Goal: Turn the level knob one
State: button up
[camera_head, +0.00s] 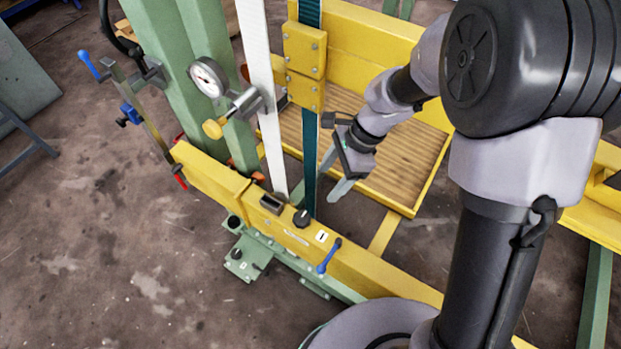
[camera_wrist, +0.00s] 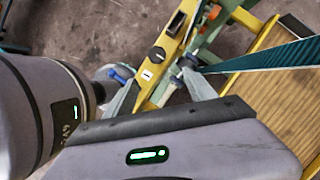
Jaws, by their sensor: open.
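The black level knob (camera_head: 301,218) sits on top of the yellow beam, beside a white label marked 1 (camera_head: 321,236). In the wrist view the knob (camera_wrist: 157,54) and the label (camera_wrist: 147,74) lie ahead of the fingers, between their directions. My gripper (camera_head: 333,176) is open and empty. It hangs above and to the right of the knob in the head view, clearly apart from it. In the wrist view the two grey fingers of my gripper (camera_wrist: 160,88) are spread wide, with the yellow beam between them.
A blue-handled lever (camera_head: 328,256) stands near the label. A white strip (camera_head: 262,90) and a dark green strip (camera_head: 309,170) rise beside the knob. A dial gauge (camera_head: 208,77) is at the left. A wooden platform (camera_head: 410,150) lies behind my gripper.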

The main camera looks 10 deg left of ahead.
aim_at(303, 218)
jog(key=b+x, duration=0.2)
jog(key=x, duration=0.3)
jog(key=b+x, duration=0.2)
jog(key=x, duration=0.4)
jog(key=s+b+x, duration=0.1)
jog(key=b+x, duration=0.1)
jog(key=x, duration=0.4)
jog(key=shift+r+b, duration=0.15)
jog(key=shift+b, duration=0.25)
jog(key=shift+c, duration=0.4)
jog(key=c, duration=1.3)
jog(key=shift+o, duration=0.2)
jog(key=shift+m, duration=0.3)
